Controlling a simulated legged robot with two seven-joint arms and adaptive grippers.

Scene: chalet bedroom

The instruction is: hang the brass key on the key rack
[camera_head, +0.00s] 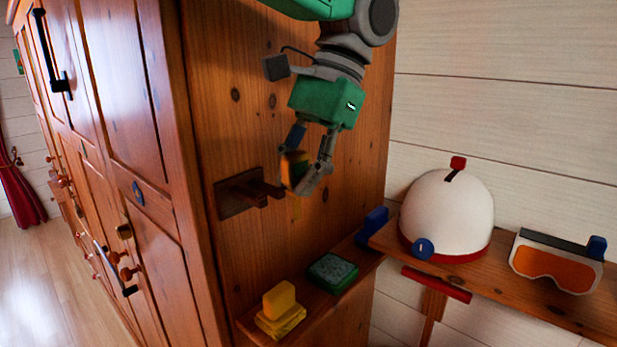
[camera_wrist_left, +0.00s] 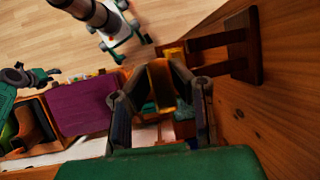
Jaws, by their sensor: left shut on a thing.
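The brass key (camera_head: 293,168) is a yellow-orange piece between the fingers of my left gripper (camera_head: 302,172). In the left wrist view the key (camera_wrist_left: 162,84) shows as an orange-brown block between the fingertips. The left gripper is shut on it. The key rack (camera_head: 236,195) is a dark wooden plate with pegs on the cabinet's side panel; it also shows in the left wrist view (camera_wrist_left: 252,48). The key is close to the peg ends. I cannot tell whether it touches or is around a peg. A dark jointed end, probably my right gripper (camera_wrist_left: 28,76), shows small at the left.
Below the rack a ledge (camera_head: 335,302) holds a yellow block (camera_head: 279,300), a dark green-edged block (camera_head: 332,272) and a blue piece (camera_head: 372,224). On the right, a shelf (camera_head: 505,283) bears a white helmet (camera_head: 447,213) and orange goggles (camera_head: 555,265). The cabinet panel (camera_head: 250,110) is close beside the gripper.

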